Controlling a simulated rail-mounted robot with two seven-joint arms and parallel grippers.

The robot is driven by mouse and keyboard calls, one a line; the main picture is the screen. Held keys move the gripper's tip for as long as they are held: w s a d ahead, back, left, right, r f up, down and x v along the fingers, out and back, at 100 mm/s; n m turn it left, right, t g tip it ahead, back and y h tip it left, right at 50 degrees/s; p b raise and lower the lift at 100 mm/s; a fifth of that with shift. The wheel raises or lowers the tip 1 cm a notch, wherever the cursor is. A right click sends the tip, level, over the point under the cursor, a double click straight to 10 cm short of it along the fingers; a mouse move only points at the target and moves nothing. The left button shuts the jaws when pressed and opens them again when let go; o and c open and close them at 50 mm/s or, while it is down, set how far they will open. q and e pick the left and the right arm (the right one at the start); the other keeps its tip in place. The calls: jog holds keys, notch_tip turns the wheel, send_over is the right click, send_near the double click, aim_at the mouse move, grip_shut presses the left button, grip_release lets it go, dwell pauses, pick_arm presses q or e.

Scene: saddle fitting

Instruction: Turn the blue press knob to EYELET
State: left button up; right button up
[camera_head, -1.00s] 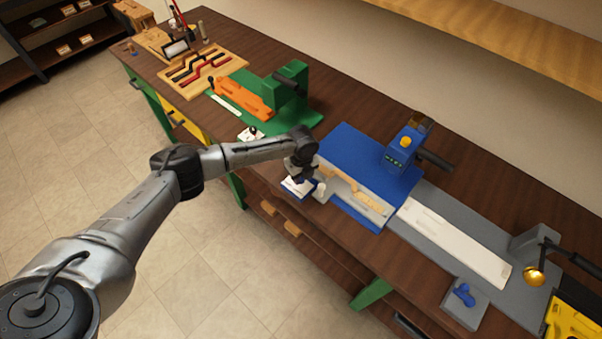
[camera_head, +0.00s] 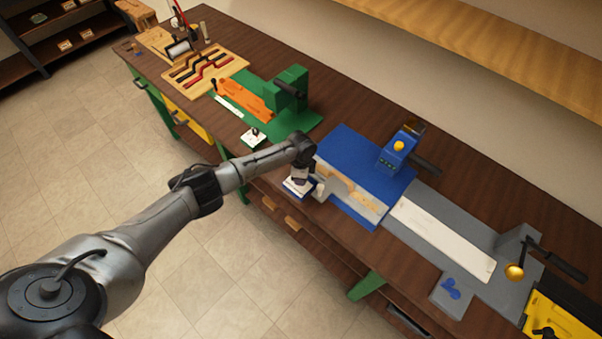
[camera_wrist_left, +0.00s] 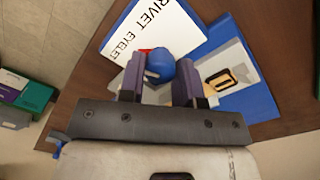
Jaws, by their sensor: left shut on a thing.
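The blue press knob (camera_wrist_left: 165,66) is a round blue knob in the left wrist view, beside a white label plate (camera_wrist_left: 150,28) reading RIVET and EYELET. A small red mark (camera_wrist_left: 146,50) shows at the knob's edge. My left gripper (camera_wrist_left: 160,82) is shut on the knob, one finger on each side. The head view shows this gripper (camera_head: 300,180) low at the front left corner of the blue press (camera_head: 350,148). The knob is hidden there by the gripper. I cannot tell which word the knob points to. My right gripper is not in view.
A green press (camera_head: 292,88) with an orange piece stands farther left on the bench. A grey bed (camera_head: 465,215) with a long white strip extends right of the blue press. A small white-topped block (camera_head: 253,137) sits at the front edge. Floor space in front is clear.

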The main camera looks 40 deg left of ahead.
pick_arm(q)
jog(key=shift+r+n+p, duration=0.1)
jog(key=shift+n+p, duration=0.3)
jog(key=shift+n, duration=0.5)
jog(key=o, duration=0.9)
jog(key=shift+r, duration=0.15)
notch_tip(320, 180, up, 13)
jog(key=shift+w+a+r, duration=0.15)
jog(key=shift+r, duration=0.05)
dwell(0.4)
